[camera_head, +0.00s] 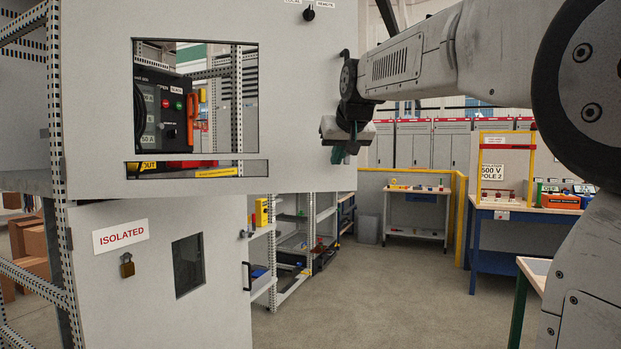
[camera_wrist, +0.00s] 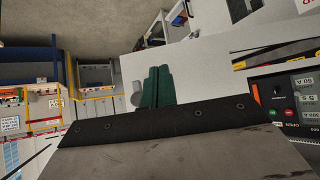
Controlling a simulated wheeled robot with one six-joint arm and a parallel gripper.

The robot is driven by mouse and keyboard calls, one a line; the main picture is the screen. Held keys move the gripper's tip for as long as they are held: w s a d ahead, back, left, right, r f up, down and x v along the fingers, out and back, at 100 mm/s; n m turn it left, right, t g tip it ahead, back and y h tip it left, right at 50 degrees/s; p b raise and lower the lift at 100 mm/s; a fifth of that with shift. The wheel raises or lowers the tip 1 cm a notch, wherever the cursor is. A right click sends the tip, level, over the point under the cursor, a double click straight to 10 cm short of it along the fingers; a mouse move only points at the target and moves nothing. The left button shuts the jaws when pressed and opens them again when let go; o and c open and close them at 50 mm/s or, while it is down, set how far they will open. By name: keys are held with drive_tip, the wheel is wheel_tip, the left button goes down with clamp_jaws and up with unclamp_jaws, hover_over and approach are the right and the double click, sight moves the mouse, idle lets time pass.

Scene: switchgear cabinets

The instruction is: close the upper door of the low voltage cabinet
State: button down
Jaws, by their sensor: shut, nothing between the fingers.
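The upper door (camera_head: 295,95) of the low voltage cabinet is a large grey panel with a window cutout and a slot below it. It stands swung outward, its free right edge well past the lower door's edge. In the wrist view the door (camera_wrist: 215,60) is the pale panel right of the fingers. My gripper (camera_head: 339,154) is beside the door's free edge in the head view. Its green fingers (camera_wrist: 156,87) are together and empty. I cannot tell whether they touch the door.
A black breaker unit (camera_head: 165,115) shows through the window. Floor between (camera_head: 380,295) is clear.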

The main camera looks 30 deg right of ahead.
drive_tip(key=w, duration=0.1)
approach(319, 186)
wheel_tip(319, 186, down, 4)
drive_tip(key=w, duration=0.3)
drive_tip(key=shift+w+d, duration=0.1)
drive_tip(key=shift+d, duration=0.3)
drive_tip(key=shift+w+d, duration=0.2)
drive_tip(key=shift+w, duration=0.3)
